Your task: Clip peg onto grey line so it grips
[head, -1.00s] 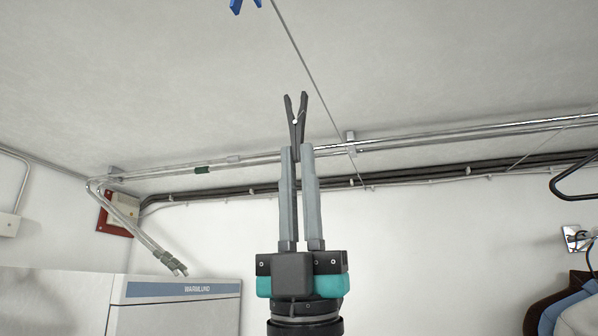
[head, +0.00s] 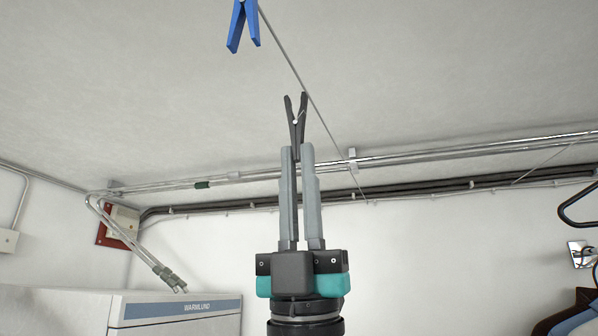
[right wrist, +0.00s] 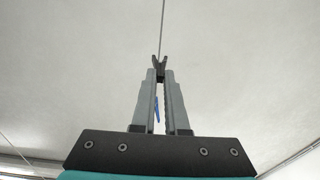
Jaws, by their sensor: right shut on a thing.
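My right gripper (head: 297,150) points up and is shut on a dark grey peg (head: 297,120). The peg stands upright above the fingertips, its two upper ends spread in a V. The thin grey line (head: 285,50) runs from the top of the head view down to the far wall. It passes right by the peg's right upper end in the picture; whether they touch cannot be told. In the right wrist view the peg (right wrist: 159,65) shows at the fingertips, with the line (right wrist: 163,25) rising from behind its V. My left gripper is not in view.
A blue peg (head: 238,28) hangs by the line at the top; part of it shows between my fingers in the wrist view (right wrist: 156,108). Pipes (head: 400,155) run along the far wall. A white appliance (head: 170,310) stands lower left, a dark hanger (head: 578,210) at right.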

